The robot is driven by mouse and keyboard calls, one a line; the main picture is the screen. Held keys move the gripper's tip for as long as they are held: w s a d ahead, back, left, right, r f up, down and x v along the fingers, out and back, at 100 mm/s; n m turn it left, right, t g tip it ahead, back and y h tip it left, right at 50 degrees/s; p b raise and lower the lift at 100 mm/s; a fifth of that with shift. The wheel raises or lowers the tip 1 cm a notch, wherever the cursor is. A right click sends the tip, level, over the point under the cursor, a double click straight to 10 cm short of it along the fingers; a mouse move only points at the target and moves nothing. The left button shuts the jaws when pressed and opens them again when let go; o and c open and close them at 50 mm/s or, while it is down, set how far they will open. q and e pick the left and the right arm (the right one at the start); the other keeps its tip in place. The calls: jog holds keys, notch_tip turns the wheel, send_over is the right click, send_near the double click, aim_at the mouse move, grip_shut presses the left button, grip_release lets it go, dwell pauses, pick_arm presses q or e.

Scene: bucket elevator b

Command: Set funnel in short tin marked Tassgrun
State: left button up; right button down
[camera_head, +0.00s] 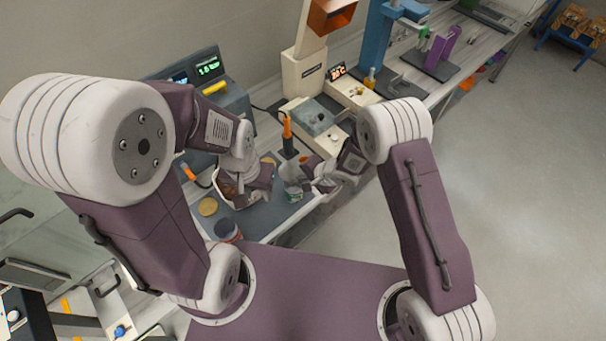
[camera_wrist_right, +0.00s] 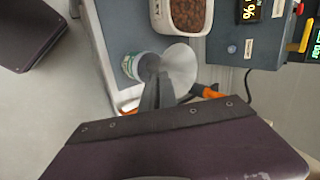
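The pale translucent funnel (camera_wrist_right: 180,68) shows its wide mouth in the right wrist view and also shows in the head view (camera_head: 292,172). The fingers of my right gripper (camera_wrist_right: 152,72) are close together at the funnel's narrow side and appear shut on it. A short tin with a white and green label (camera_wrist_right: 132,66) is right beside the fingertips; it also shows in the head view (camera_head: 293,195), just below the funnel. Its marking is too small to read. I cannot tell whether the spout is inside the tin. My left gripper (camera_head: 262,182) is near a white tub; its fingers are unclear.
The white tub (camera_wrist_right: 160,18) of brown pellets stands close by on the grey mat (camera_wrist_right: 122,25). A yellow disc (camera_head: 208,206) and a dark-lidded jar (camera_head: 227,230) are at the mat's near side. A cream machine (camera_head: 306,70) stands behind. The bench edge is close on the right.

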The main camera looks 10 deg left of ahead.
notch_tip(320, 180, down, 6)
jog(key=b, duration=0.3)
jog(key=shift+w+d+f+b, duration=0.15)
jog(key=shift+f+b, duration=0.1)
jog(key=shift+b, duration=0.05)
jog(key=c, duration=1.6)
grip_release()
notch_tip(320, 180, up, 8)
jog(key=p, duration=0.8)
